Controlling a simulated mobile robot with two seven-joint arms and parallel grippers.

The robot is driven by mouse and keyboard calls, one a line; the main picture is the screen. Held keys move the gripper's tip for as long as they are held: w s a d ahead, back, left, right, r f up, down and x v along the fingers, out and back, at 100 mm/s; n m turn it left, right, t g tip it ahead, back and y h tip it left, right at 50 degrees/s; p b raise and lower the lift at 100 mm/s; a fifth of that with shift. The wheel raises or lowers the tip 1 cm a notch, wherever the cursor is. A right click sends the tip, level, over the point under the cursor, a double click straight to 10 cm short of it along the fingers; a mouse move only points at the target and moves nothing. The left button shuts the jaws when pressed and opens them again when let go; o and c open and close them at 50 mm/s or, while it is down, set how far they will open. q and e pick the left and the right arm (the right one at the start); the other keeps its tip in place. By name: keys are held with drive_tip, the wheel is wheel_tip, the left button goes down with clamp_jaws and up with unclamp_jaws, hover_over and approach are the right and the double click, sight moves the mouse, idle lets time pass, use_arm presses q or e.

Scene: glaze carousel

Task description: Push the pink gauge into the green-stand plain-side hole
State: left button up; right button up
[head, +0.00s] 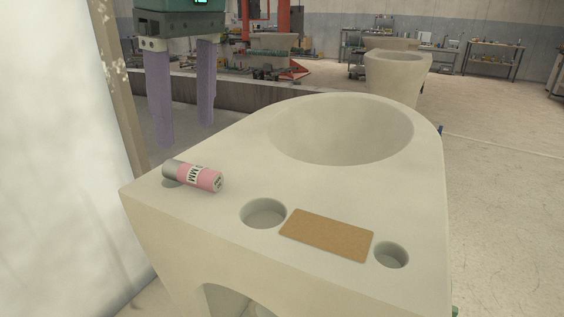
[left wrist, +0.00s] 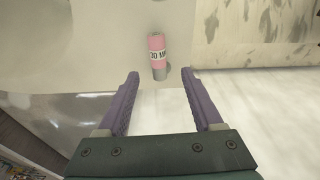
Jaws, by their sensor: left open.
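The pink gauge (head: 207,179) lies on its side on the pale stand (head: 230,243), towards its back left edge. It has a grey end, a white band with dark lettering and a pink body. My right gripper is out of view.
The tan plate (head: 327,235) lies flat between the two holes. A wide bowl-like hollow (head: 340,132) takes up the stand's back part. A similar pale stand (head: 395,72) is farther back. A pale wall (head: 50,160) rises close on the left.

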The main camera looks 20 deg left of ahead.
sight(191, 167)
use_arm(q)
drive_tip(key=f, duration=0.4)
drive_tip(key=a+f, duration=0.1)
drive_tip(key=f, duration=0.1)
drive_tip(key=shift+w+f+p, duration=0.15)
drive_tip(key=shift+f+p, duration=0.2)
drive_tip(key=shift+p, duration=0.05)
clamp_jaws()
